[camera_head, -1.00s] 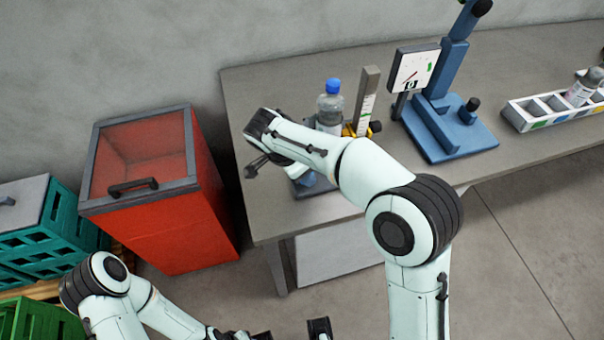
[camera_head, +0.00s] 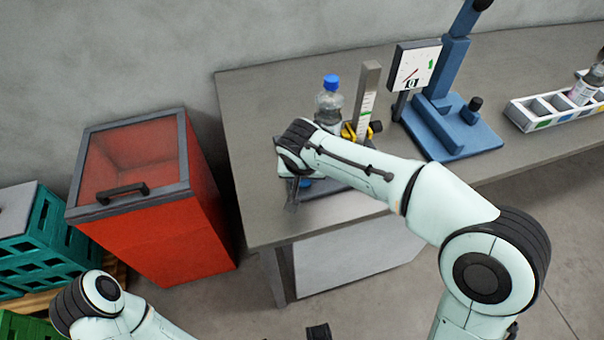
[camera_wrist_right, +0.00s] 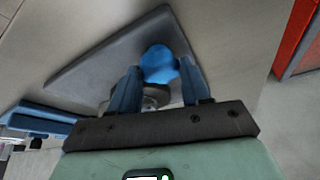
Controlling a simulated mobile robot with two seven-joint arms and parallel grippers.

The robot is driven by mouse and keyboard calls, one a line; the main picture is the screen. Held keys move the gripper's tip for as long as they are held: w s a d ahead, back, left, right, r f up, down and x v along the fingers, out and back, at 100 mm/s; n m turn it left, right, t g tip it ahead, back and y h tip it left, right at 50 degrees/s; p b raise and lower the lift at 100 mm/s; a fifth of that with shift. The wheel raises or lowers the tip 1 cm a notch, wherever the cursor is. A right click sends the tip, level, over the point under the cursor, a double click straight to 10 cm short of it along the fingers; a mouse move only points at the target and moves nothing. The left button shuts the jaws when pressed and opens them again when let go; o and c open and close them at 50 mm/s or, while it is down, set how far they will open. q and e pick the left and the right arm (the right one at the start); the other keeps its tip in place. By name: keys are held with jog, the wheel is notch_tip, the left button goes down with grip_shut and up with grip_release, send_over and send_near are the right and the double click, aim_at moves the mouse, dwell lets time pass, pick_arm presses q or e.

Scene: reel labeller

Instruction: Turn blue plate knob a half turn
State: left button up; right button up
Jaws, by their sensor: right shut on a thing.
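The blue knob (camera_wrist_right: 158,62) sits at the edge of a dark grey plate (camera_wrist_right: 100,65) in the right wrist view. My right gripper (camera_wrist_right: 159,80) is shut on it, with one blue finger on each side. In the head view the right gripper (camera_head: 294,192) points down at the near left part of the plate (camera_head: 343,180), and a bit of the blue knob (camera_head: 305,183) shows beside it. My forearm hides part of the plate. Of my left gripper, only a dark tip (camera_head: 319,332) shows at the bottom edge, so its opening cannot be judged.
A clear bottle with a blue cap (camera_head: 329,103) and an upright grey scale post (camera_head: 366,95) stand just behind the plate. A blue stand (camera_head: 450,125) and a white compartment tray (camera_head: 545,112) are farther right. A red bin (camera_head: 150,230) stands left of the table.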

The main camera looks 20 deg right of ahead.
jog(key=shift+d+n+y, duration=0.1)
jog(key=shift+n+y, duration=0.3)
jog(key=shift+n, duration=0.6)
jog(key=n+y+p, duration=0.1)
jog(key=n, duration=0.1)
jog(key=shift+d+r+n, duration=0.1)
jog(key=shift+n, duration=0.2)
jog(key=n+y+p, duration=0.1)
jog(key=n, duration=0.1)
jog(key=n+p, duration=0.2)
jog(key=shift+d+n+y, duration=0.15)
jog(key=shift+n+y, duration=0.15)
jog(key=shift+y, duration=0.1)
jog(key=n+p, duration=0.1)
jog(key=n+g+y, duration=0.1)
jog(key=n, duration=0.1)
jog(key=shift+w+d+n+p, duration=0.15)
jog(key=shift+n+p, duration=0.15)
jog(key=shift+p, duration=0.1)
jog(key=shift+w+n+g+y+p, duration=0.1)
jog(key=shift+n+g+y+p, duration=0.25)
jog(key=shift+n, duration=0.75)
jog(key=shift+n+g+y+p, duration=0.15)
jog(key=shift+n+g+p, duration=0.35)
jog(key=shift+n, duration=0.6)
jog(key=o, duration=1.1)
jog(key=shift+c, duration=0.2)
